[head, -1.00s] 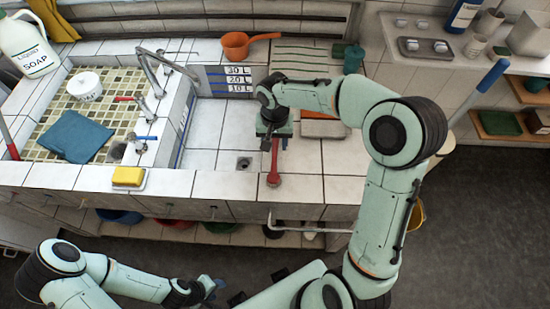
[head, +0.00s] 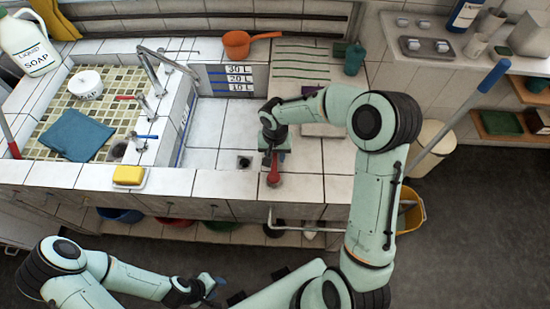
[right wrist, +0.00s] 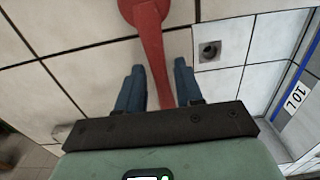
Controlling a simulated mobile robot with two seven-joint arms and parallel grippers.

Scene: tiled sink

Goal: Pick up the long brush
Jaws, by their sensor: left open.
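The long brush (head: 273,179) is red and lies on the white tiled counter near its front edge. In the right wrist view its red handle (right wrist: 154,55) runs between my right gripper's two blue fingers (right wrist: 159,85), with a gap on each side. My right gripper (head: 272,170) is open, over the handle, and hides much of it in the head view. The wide red end shows at the top of the right wrist view. My left gripper (head: 213,289) is open and empty, low in front of the counter, away from the brush.
A drain hole (head: 244,162) lies left of the brush. A yellow sponge (head: 128,175) sits on the front edge by the tiled basin with a blue cloth (head: 74,135). An orange pot (head: 246,43) and a green cup (head: 354,58) stand at the back. A blue-handled pole (head: 462,108) leans at right.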

